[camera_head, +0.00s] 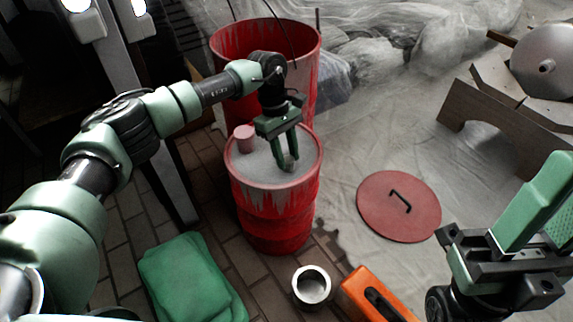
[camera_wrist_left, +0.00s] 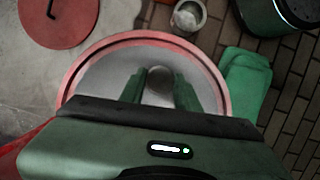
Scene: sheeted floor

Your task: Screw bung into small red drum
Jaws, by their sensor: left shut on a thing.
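The small red drum (camera_head: 268,218) stands upright on the floor, with a grey top (camera_head: 262,168) inside a red rim. It also shows in the left wrist view (camera_wrist_left: 95,82). My left gripper (camera_head: 287,165) points down at the drum top, right of its middle. It is shut on a dark grey round bung (camera_wrist_left: 158,82), which shows between the fingertips in the left wrist view. The bung is low at the drum top; I cannot tell whether it sits in a hole. My right gripper (camera_head: 545,195) is at the lower right, away from the drum; its finger gap is unclear.
A pink cylinder (camera_head: 245,138) stands at the drum top's far left edge. A larger open red drum (camera_head: 232,45) stands behind. A red lid (camera_head: 375,205), a metal cup (camera_head: 311,287), an orange tool (camera_head: 372,292) and a green cloth (camera_head: 190,280) lie around the floor.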

